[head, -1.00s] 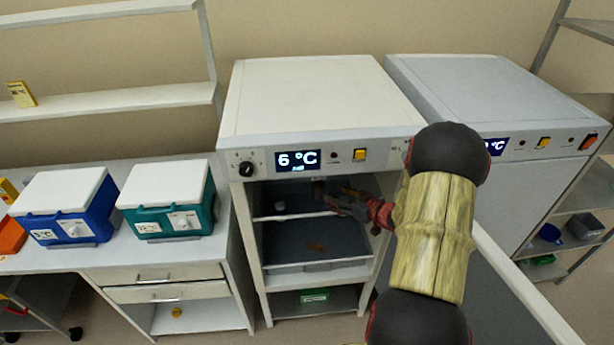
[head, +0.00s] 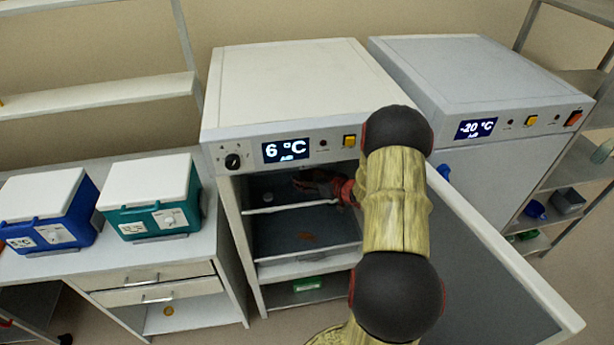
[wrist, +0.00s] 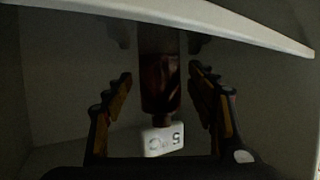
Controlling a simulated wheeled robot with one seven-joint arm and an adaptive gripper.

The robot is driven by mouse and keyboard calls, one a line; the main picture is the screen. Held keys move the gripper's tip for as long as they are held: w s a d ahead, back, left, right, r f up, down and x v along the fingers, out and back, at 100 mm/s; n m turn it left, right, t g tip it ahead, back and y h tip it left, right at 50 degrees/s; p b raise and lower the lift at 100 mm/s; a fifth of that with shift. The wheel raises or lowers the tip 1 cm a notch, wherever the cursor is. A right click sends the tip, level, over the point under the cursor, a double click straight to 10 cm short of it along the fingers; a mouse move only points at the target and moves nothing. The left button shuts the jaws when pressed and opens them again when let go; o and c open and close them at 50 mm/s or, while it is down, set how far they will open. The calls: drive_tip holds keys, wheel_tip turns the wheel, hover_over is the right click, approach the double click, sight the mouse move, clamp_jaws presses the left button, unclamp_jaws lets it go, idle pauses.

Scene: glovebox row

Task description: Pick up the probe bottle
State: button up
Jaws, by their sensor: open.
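In the wrist view a dark amber bottle (wrist: 160,82), matching the probe bottle, stands out between my fingers, with a white piece bearing dark marks (wrist: 164,140) at its lower end. My gripper (wrist: 160,76) is open, with one finger on each side of the bottle and a visible gap on both sides. In the head view my gripper (head: 312,182) is inside the upper compartment of the open 6 °C fridge (head: 300,88). The bottle cannot be made out there.
The fridge shelf (head: 300,206) lies just below my gripper. The fridge door (head: 505,265) stands open at right, near my arm. A pale edge (wrist: 225,28) crosses the top of the wrist view. A closed -20 °C freezer (head: 470,75) stands right; blue (head: 45,205) and teal (head: 150,195) coolers stand left.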

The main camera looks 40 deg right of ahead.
drive_tip(key=c, duration=1.3)
